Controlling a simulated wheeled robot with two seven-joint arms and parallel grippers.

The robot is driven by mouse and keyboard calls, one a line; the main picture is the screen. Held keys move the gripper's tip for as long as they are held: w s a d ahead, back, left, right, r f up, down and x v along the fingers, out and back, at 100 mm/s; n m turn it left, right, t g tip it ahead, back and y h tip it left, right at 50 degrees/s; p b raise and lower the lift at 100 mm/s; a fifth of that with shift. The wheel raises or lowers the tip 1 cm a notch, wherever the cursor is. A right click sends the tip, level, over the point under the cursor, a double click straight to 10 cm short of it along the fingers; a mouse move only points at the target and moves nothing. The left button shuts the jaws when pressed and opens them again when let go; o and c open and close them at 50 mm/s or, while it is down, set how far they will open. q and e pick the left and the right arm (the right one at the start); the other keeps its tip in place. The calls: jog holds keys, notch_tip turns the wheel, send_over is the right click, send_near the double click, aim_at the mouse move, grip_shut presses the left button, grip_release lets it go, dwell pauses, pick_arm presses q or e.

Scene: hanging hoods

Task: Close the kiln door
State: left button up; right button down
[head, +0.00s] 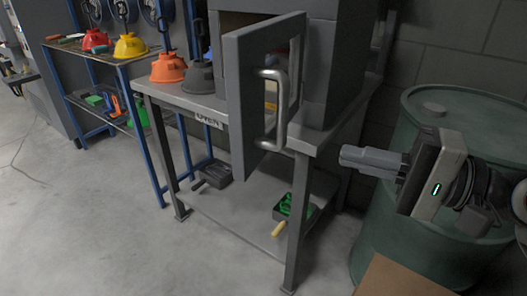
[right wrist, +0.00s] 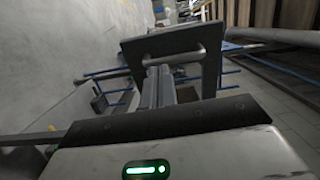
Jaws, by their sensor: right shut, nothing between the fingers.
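The kiln door (head: 252,90) is a grey panel standing open, swung out toward me from the grey kiln (head: 334,65) on the metal table. Its light metal bar handle (head: 276,110) faces right. My right gripper (head: 345,157) is shut and empty, to the right of the handle and a little lower, apart from it in the head view. In the right wrist view the fingers (right wrist: 158,72) point toward the door frame and handle (right wrist: 172,57); the gap between them is hard to judge. My left gripper is in neither view.
A green drum (head: 440,110) stands at the right, behind my right arm. The table (head: 215,101) has an "OVEN" label and a lower shelf with bins (head: 295,209). A brown box edge (head: 405,278) is at the bottom.

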jog(key=p, duration=0.4)
send_near(243, 130)
jog(key=x, duration=0.6)
jog(key=shift+w+d, duration=0.1)
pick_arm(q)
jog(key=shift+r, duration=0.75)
pick_arm(e)
jog(key=shift+w+a+f, duration=0.1)
jog(key=shift+w+a, duration=0.05)
jog(key=shift+a, duration=0.3)
